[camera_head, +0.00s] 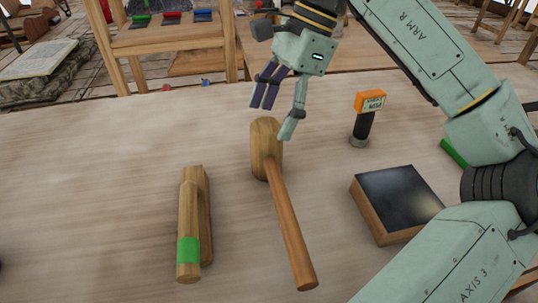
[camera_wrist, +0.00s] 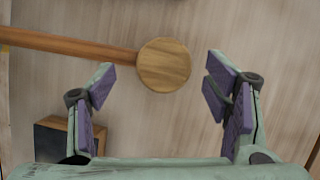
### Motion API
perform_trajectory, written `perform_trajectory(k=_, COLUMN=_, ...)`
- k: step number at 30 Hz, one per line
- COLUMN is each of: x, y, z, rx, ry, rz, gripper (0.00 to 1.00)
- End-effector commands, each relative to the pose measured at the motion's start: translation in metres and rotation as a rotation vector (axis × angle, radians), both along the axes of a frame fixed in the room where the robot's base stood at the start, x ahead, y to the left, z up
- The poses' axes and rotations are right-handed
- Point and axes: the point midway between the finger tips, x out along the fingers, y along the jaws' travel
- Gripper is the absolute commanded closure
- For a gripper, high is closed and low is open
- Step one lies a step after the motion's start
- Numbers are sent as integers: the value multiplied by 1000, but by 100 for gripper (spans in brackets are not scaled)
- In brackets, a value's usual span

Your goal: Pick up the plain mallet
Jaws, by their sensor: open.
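The plain mallet (camera_head: 287,217) lies on the wooden table, its round wooden head toward the back and its brown handle slanting to the front right. In the wrist view its head (camera_wrist: 164,65) shows as a round end face, with the handle running left. My gripper (camera_head: 276,112) is open and empty, above and just behind the mallet head. In the wrist view my gripper's fingers (camera_wrist: 160,80) stand apart on either side of the head, which appears between and slightly beyond the tips. I see no contact.
A wooden piece with a green band (camera_head: 189,235) lies left of the mallet. A dark-topped block (camera_head: 395,203) and an orange-headed tool (camera_head: 364,118) stand to the right. A green item (camera_head: 453,153) is partly behind my arm.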

Motion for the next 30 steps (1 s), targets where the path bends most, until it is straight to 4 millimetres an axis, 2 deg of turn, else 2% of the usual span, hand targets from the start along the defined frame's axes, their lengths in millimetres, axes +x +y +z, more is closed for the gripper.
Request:
perform_trajectory(k=7, x=-2, y=14, z=-31, rx=0, ry=0, rz=1, gripper=29)
perform_trajectory(k=16, x=-3, y=15, z=-34, rx=1, ry=-1, rz=1, gripper=30)
perform_trajectory(k=30, x=-3, y=15, z=-34, rx=0, ry=-1, rz=0, gripper=61)
